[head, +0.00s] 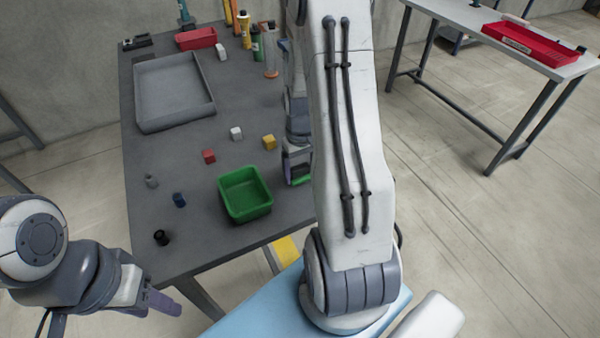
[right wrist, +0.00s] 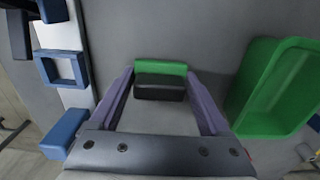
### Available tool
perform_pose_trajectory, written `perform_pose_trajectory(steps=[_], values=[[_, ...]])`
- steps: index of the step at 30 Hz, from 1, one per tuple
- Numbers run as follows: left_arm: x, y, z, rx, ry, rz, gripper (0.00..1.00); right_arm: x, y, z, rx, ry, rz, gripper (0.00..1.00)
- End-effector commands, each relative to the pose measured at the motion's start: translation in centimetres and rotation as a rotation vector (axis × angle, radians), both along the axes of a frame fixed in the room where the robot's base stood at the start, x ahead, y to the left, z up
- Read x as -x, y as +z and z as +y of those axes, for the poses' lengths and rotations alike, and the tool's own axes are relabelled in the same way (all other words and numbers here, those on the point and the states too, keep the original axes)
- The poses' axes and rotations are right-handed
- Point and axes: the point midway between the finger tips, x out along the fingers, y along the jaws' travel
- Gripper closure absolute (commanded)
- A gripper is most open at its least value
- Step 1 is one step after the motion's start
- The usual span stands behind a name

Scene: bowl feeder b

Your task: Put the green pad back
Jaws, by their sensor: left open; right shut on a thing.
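The green pad (right wrist: 161,68) shows in the right wrist view as a bright green strip with a black block against it. My right gripper (right wrist: 160,88) has its purple fingers on both sides of the pad and is shut on it. In the head view my right gripper (head: 297,166) is beside the green bin, largely hidden behind my arm. I cannot tell whether the pad touches the table. A white strip with a blue square frame (right wrist: 62,68) lies left of the gripper in the right wrist view. My left gripper (head: 158,300) is open and empty, off the table's front left corner.
A green bin (head: 245,192) stands close beside the right gripper. Small red (head: 209,156), white (head: 236,133) and yellow (head: 268,142) blocks lie behind it. A grey tray (head: 174,91), a red bin (head: 196,38) and several bottles stand further back. The table's left front is sparsely filled.

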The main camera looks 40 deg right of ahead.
Motion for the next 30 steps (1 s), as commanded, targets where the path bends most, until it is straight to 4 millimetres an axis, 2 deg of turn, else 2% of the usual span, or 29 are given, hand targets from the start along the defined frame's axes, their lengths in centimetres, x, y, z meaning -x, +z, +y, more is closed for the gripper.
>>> perform_pose_trajectory(steps=[3,11,22,23,24,30], values=[[0.0,0.0,0.0,0.0,0.0,0.0,0.5,0.0,-1.0,0.0,0.0,0.0,0.0,0.8],[0.0,0.0,0.0,0.0,0.0,0.0,0.5,0.0,-1.0,0.0,0.0,0.0,-0.001,0.8],[0.0,-0.8,0.0,0.0,0.0,0.0,0.5,0.1,-2.4,0.1,0.0,0.0,0.001,0.8],[0.0,-0.7,0.0,0.0,0.0,0.0,0.5,0.1,-2.4,0.1,0.0,0.0,0.001,0.12],[0.0,-0.7,0.0,0.0,0.0,0.0,0.5,0.1,-2.4,0.1,-0.001,0.0,0.002,0.0],[0.0,-0.8,0.0,0.0,0.0,0.0,0.5,0.1,-2.5,0.2,-0.001,0.0,0.002,0.0]])
